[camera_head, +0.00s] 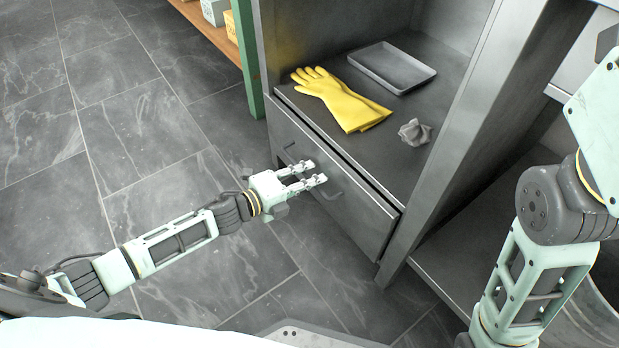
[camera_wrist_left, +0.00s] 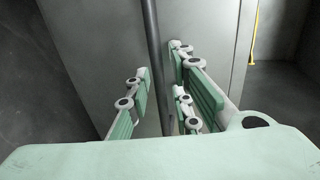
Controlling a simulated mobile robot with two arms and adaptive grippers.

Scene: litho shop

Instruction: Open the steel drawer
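The steel drawer (camera_head: 350,205) is the grey front below the cabinet's shelf, with a dark gap along its top edge. I cannot tell whether it stands slightly out. Its dark bar handle (camera_head: 331,191) runs across the front, partly hidden by my left gripper (camera_head: 312,172). In the left wrist view the handle (camera_wrist_left: 157,65) runs upright between the two pale green fingers of my left gripper (camera_wrist_left: 162,98). The fingers are apart, one on each side of the bar, and clear gaps show. My right arm is at the right; its gripper is out of view.
On the shelf (camera_head: 315,118) above the drawer lie yellow gloves (camera_head: 345,103), a grey tray (camera_head: 391,66) and a crumpled grey rag (camera_head: 414,132). A green-posted rack (camera_head: 246,60) stands at the left of the cabinet. The tiled floor (camera_head: 140,120) before it is clear.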

